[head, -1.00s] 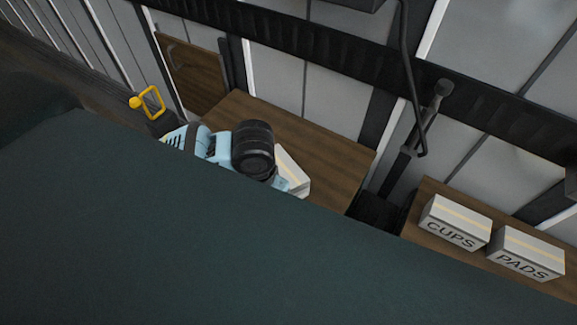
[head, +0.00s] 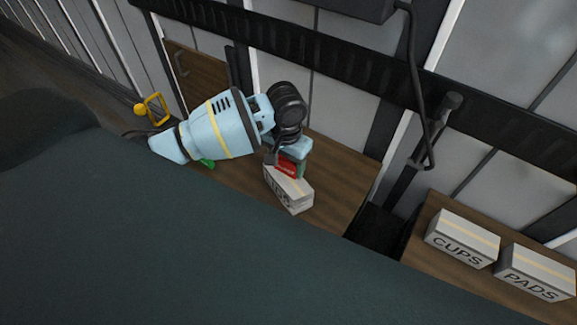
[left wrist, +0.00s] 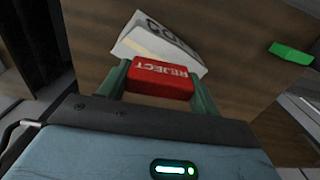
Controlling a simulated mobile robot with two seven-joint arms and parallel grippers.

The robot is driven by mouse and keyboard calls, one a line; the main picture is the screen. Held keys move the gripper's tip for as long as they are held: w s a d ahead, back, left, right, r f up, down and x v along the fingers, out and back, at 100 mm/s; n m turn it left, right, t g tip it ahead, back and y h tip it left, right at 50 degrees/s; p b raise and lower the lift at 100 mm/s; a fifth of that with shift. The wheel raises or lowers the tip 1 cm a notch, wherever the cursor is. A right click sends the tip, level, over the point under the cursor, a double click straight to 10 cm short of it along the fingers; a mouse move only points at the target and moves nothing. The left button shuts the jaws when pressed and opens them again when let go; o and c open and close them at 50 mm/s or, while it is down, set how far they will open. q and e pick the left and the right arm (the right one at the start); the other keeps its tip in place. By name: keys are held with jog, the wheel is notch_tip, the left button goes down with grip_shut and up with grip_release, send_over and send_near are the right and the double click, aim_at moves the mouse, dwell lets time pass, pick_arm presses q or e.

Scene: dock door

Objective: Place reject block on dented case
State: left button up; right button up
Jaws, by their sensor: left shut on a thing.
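My left gripper (head: 290,160) is shut on the red reject block (head: 287,169), whose "REJECT" lettering shows in the left wrist view (left wrist: 160,78). A pale case (head: 291,192) with a tan strip and dark lettering lies on the wooden surface (head: 335,190). In the left wrist view the case (left wrist: 150,38) has an uneven, dented-looking outline and shows just beyond the block. The block overlaps the case's far end in the head view; I cannot tell whether they touch. My right gripper is not in view.
A green block (head: 207,163) lies on the wooden surface, left of the case; it also shows in the left wrist view (left wrist: 291,53). Cases marked CUPS (head: 463,238) and PADS (head: 536,272) stand on another wooden surface at right. A dark gap separates the surfaces.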

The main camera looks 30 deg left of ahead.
aim_at(287, 169)
pick_arm(q)
jog(key=shift+w, duration=0.2)
jog(key=shift+w+f, duration=0.2)
jog(key=shift+f, duration=1.55)
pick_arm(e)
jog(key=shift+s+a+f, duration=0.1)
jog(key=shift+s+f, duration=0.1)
pick_arm(q)
jog(key=shift+f, duration=0.1)
jog(key=o, duration=1)
jog(key=shift+a, duration=0.1)
notch_tip(287, 169, up, 11)
jog(key=shift+r+p, duration=0.1)
jog(key=shift+p, duration=0.25)
jog(key=shift+r, duration=0.5)
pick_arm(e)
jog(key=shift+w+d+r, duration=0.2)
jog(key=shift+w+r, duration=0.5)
